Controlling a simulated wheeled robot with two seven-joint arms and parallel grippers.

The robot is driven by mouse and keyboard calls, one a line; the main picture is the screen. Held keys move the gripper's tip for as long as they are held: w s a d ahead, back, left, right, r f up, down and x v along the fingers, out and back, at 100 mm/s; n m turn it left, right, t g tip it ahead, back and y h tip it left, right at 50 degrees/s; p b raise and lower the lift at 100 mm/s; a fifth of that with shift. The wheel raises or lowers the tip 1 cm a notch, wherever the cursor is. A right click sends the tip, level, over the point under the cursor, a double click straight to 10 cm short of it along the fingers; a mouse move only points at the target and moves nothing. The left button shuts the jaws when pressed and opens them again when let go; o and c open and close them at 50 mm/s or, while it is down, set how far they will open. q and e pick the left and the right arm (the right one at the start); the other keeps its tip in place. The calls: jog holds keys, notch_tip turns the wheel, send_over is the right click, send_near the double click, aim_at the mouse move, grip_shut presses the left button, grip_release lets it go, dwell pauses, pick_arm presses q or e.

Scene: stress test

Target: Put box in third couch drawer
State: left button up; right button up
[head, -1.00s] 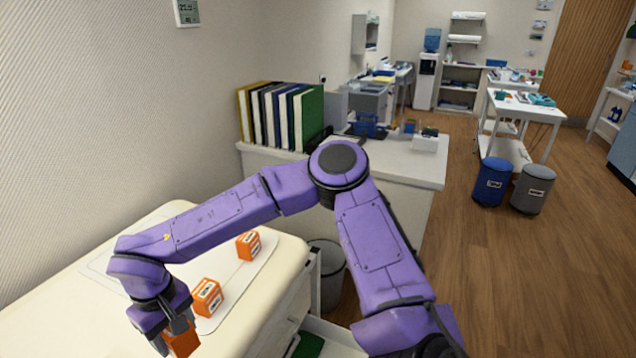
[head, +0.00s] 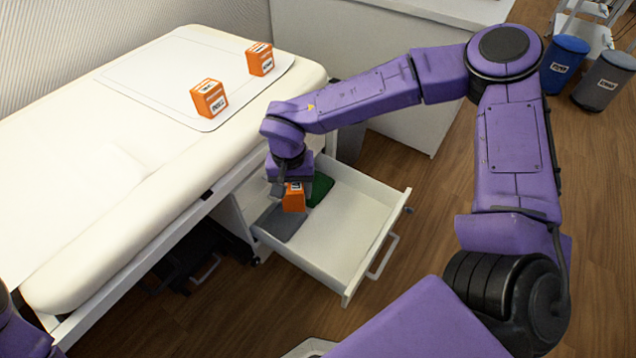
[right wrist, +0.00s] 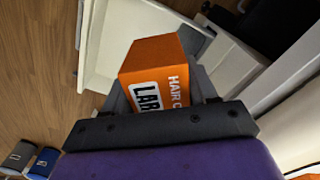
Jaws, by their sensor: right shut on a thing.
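My right gripper (head: 290,188) is shut on an orange box (head: 293,198) with a white label. It holds the box over the inner left part of an open white drawer (head: 342,247) under the couch (head: 200,140). In the right wrist view the held box (right wrist: 158,75) sits between the fingers, with part of the drawer behind it. I cannot tell whether the box touches the drawer's floor. Two more orange boxes, a nearer one (head: 209,99) and a farther one (head: 260,59), stand on a white mat on the couch. My left gripper is out of view.
The drawer holds a dark green item (head: 320,189) and a grey item (head: 283,222); its outer part is empty. A white cabinet (head: 360,45) stands behind. Blue (head: 562,66) and grey (head: 605,80) bins stand at the far right.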

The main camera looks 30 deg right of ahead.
jog(key=s+f+m+b, duration=0.3)
jog(key=f+m+b, duration=0.4)
jog(key=f+b, duration=1.3)
jog(key=b, duration=0.4)
send_over(314, 231)
notch_tip(314, 231, down, 15)
jog(key=shift+r, duration=0.1)
notch_tip(314, 231, down, 3)
jog(key=shift+r+b, duration=0.15)
jog(key=shift+b, duration=0.6)
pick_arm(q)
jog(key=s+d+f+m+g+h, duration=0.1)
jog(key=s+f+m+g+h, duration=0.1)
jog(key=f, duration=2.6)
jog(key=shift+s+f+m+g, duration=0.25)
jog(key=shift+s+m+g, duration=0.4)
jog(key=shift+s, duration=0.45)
pick_arm(e)
jog(key=o, duration=0.8)
